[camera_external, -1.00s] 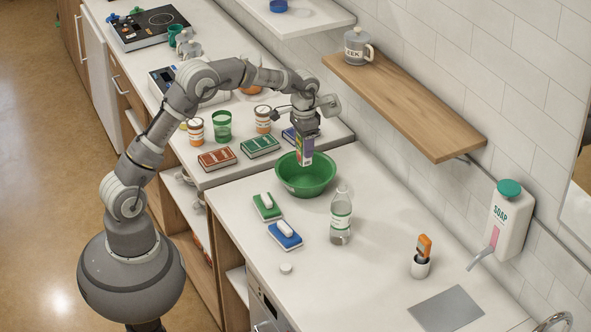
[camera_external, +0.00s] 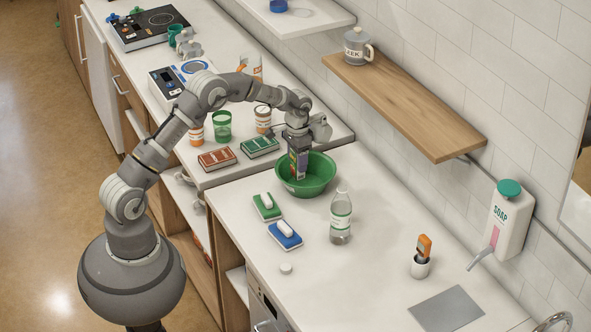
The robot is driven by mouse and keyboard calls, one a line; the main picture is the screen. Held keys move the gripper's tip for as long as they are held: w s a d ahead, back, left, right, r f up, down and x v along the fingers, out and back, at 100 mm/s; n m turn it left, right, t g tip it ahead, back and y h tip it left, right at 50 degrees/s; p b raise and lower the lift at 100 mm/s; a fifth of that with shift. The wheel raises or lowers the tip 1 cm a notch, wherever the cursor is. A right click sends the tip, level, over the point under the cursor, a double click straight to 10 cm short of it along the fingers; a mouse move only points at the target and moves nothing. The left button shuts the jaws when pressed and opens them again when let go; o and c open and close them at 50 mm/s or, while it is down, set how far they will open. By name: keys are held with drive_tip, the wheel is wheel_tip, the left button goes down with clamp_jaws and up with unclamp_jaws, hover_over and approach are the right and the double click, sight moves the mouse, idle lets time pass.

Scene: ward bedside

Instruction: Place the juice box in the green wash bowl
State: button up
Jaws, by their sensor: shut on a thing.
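The green wash bowl (camera_external: 318,185) stands on the white counter near its back left part. My gripper (camera_external: 298,150) points down over the bowl and is shut on the juice box (camera_external: 299,165).
A clear bottle (camera_external: 341,215) stands in front of the bowl. A green sponge (camera_external: 266,206) and a blue sponge (camera_external: 285,235) lie to the front left. A green box (camera_external: 260,146) and a red box (camera_external: 217,159) lie left of the bowl. A wooden shelf (camera_external: 405,105) juts from the wall.

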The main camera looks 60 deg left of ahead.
wheel_tip(320, 180, down, 5)
drive_tip(key=shift+r+b, duration=0.2)
drive_tip(key=shift+b, duration=0.35)
drive_tip(key=shift+r, duration=0.1)
drive_tip(key=o, duration=1.2)
drive_tip(key=shift+f, duration=0.2)
wheel_tip(320, 180, up, 12)
drive_tip(key=p, duration=0.2)
drive_tip(key=shift+r+p, duration=0.2)
drive_tip(key=shift+p, duration=0.2)
